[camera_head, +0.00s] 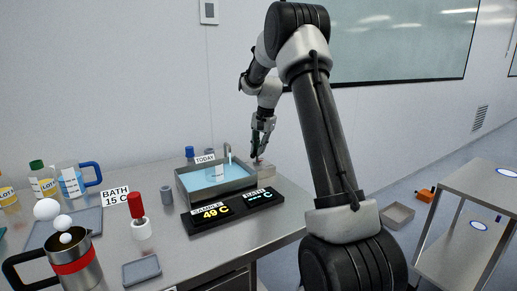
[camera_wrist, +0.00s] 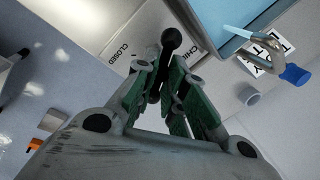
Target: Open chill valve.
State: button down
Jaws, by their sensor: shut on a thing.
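The chill valve is a pale box (camera_head: 266,172) at the back right of the bench, beside the bath. In the wrist view its top (camera_wrist: 135,45) carries the words CLOSED on the left and CHILL, partly hidden, on the right. A black lever with a ball knob (camera_wrist: 172,38) stands out over the box between the two labels. My gripper (camera_head: 257,152) is at the valve, shut on the lever. In the wrist view its green-padded fingers (camera_wrist: 164,80) close around the lever just below the ball. My fingers hide the lever's lower part.
The bath (camera_head: 216,178), full of blue water with a tap, stands left of the valve. The display panel (camera_head: 232,211) reads 49 C for the sample. A jug, bottles and a red-handled tool (camera_head: 137,208) stand farther left. A metal cart (camera_head: 470,210) stands at right.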

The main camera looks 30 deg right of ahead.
jog(key=n, duration=0.6)
jog(key=shift+w+g+y, duration=0.15)
jog(key=shift+g+y, duration=0.25)
jog(key=n+g, duration=0.1)
jog(key=n, duration=0.4)
jog(key=shift+w, duration=0.15)
jog(key=shift+n, duration=0.5)
jog(key=c, duration=1.5)
grip_release()
jog(key=shift+r, duration=0.1)
jog(key=r, duration=0.4)
jog(key=d+r, duration=0.1)
jog(key=r, duration=0.2)
jog(key=d+r, duration=0.1)
jog(key=r, duration=0.3)
jog(key=shift+d+r, duration=0.2)
jog(key=shift+r, duration=0.15)
jog(key=shift+w, duration=0.1)
